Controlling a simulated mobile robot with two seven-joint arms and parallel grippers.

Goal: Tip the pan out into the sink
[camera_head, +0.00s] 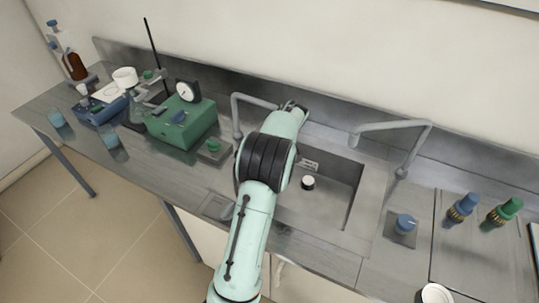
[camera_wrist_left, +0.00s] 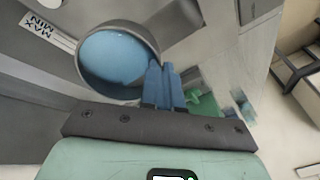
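The pan (camera_wrist_left: 160,42), a round dark grey vessel, is in the left wrist view with light blue contents (camera_wrist_left: 118,58) inside. My left gripper (camera_wrist_left: 164,84) has its blue fingers close together at the pan's rim, apparently gripping it. The pan is tilted in that picture; its true tilt is hard to tell. In the head view my left arm reaches over the left part of the sink (camera_head: 330,215) and hides the pan. A MAX/MIN label (camera_head: 309,164) is on the sink's back wall. A dark drain piece with a white top (camera_head: 308,183) is on its floor. My right gripper is out of view.
Grey taps stand behind the sink on the left (camera_head: 237,112) and right (camera_head: 402,150). A green box with a gauge (camera_head: 182,122) and glassware are on the left counter. Blue (camera_head: 462,208) and green (camera_head: 505,211) knobs and a white-topped container (camera_head: 436,293) are on the right.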

